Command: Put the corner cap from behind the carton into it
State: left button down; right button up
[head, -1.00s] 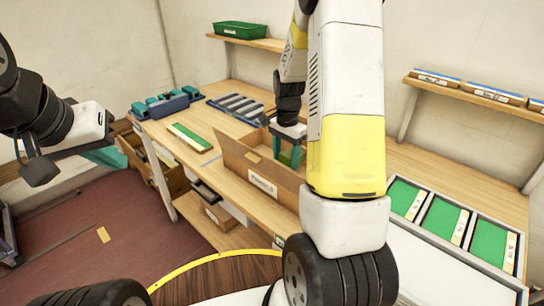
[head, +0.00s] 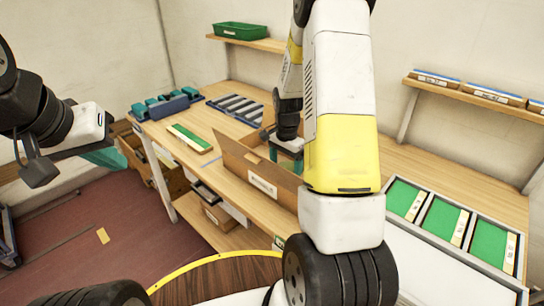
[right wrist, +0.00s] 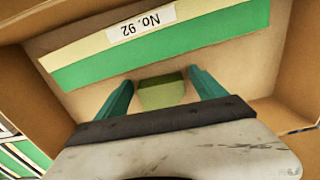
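The open cardboard carton (head: 262,182) stands on the wooden table in the head view. My right gripper (head: 287,158) reaches down inside it, partly hidden by the carton wall and my right arm. In the right wrist view, the small yellow-green corner cap (right wrist: 162,93) sits between the teal fingers of my right gripper (right wrist: 162,80), which look shut on it. Beyond it in the carton lies a green and cream piece labelled No. 92 (right wrist: 160,45). My left gripper (head: 105,157) hangs at the left, away from the table; its finger opening is not clear.
A green and cream piece (head: 190,138) lies left of the carton. A slotted rack (head: 235,108) and a blue holder with teal parts (head: 165,104) stand behind. Green-lined trays (head: 440,222) are at the right. A brown bin (head: 150,165) is beside the table.

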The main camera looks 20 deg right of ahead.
notch_tip(320, 180, up, 12)
jog(key=s+a+r+n+t+y, duration=0.1)
jog(key=s+a+r+n+t, duration=0.1)
jog(key=s+a+r+n, duration=0.3)
jog(key=s+a+r+n+t, duration=0.1)
jog(key=s+r, duration=0.3)
jog(key=r, duration=0.2)
jog(key=s+a+r+n+t, duration=0.1)
jog(key=s+a+r+n, duration=0.1)
jog(key=s, duration=0.4)
jog(key=s+a+r+n+t+y, duration=0.1)
jog(key=s+a+r+n+t, duration=0.1)
jog(key=s+n, duration=0.2)
jog(key=shift+s+a+r+n, duration=0.3)
jog(key=shift+s+a, duration=0.05)
jog(key=shift+s, duration=0.75)
